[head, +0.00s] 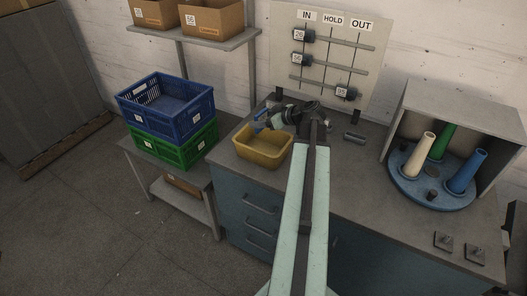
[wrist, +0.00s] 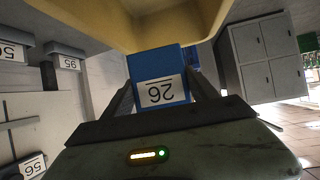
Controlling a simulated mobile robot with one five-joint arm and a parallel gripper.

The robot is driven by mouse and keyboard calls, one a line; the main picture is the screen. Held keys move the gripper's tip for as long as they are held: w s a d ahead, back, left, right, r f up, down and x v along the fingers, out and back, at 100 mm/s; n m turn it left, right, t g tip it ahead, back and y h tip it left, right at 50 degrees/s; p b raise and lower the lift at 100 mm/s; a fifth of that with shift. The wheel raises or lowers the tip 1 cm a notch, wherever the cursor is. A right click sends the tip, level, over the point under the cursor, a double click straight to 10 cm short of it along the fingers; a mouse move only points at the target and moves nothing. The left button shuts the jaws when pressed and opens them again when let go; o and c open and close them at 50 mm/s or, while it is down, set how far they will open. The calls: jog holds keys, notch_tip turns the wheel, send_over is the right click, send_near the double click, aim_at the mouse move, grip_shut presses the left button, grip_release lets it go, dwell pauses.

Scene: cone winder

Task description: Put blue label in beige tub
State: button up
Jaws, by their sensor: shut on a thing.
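The blue label (wrist: 158,62) is a small blue block with a white face marked 26, upside down in the wrist view. My gripper (wrist: 160,85) is shut on it, with one finger on each side. The beige tub (head: 262,158) stands at the left end of the bench in the head view. In the wrist view the tub (wrist: 90,20) fills the top of the picture, just beyond the label. In the head view my gripper (head: 264,122) is at the tub's back rim. I cannot tell how far the label is from the rim.
A board (head: 332,55) with rails and numbered tags stands behind the bench. A grey cabinet (head: 450,105) with a round blue base of coloured cones is at the right. Stacked blue (head: 165,100) and green (head: 175,145) crates are at the left.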

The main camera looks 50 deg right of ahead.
aim_at(263, 146)
jog(key=shift+n+y, duration=0.6)
jog(key=shift+y, duration=0.1)
jog(key=f+b, duration=0.3)
jog(key=a+f+b, duration=0.1)
jog(key=f+b, duration=0.3)
jog(key=w+a+f+b, duration=0.1)
jog(key=f+b, duration=0.2)
jog(key=shift+a+f, duration=0.15)
jog(key=shift+f, duration=0.1)
jog(key=shift+r, duration=0.25)
jog(key=shift+f, duration=0.25)
jog(key=o, duration=1.1)
jog(key=shift+r, duration=0.1)
